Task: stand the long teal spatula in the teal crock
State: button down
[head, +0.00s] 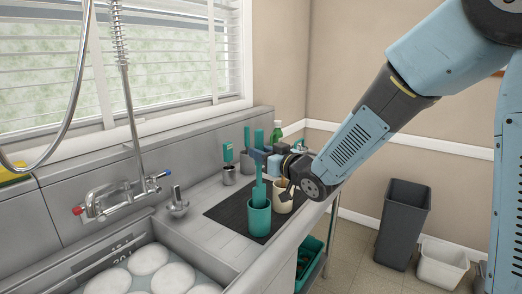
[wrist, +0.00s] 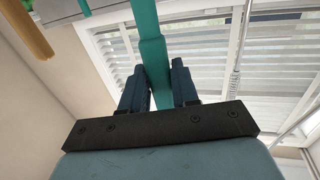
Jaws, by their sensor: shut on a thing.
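The teal crock (head: 259,219) stands upright on the dark mat beside the sink. The long teal spatula (head: 258,190) is upright above it, its lower end at or inside the crock's mouth; I cannot tell how deep. My gripper (head: 264,157) is above the crock, shut on the upper part of the spatula. In the wrist view my two dark fingers (wrist: 158,80) stand on either side of the teal spatula (wrist: 151,45). The crock's inside is hidden.
A cream crock (head: 282,201) with a wooden-coloured utensil stands close behind the teal one. Grey containers (head: 229,175) with teal utensils and a green bottle (head: 278,131) stand further back. The sink (head: 115,275) with white plates is at front left. The mat (head: 228,209) has bare room left of the crock.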

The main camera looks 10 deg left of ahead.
aim_at(261, 175)
jog(key=shift+f, duration=3.65)
jog(key=c, duration=0.8)
grip_release()
jog(key=shift+v, duration=1.5)
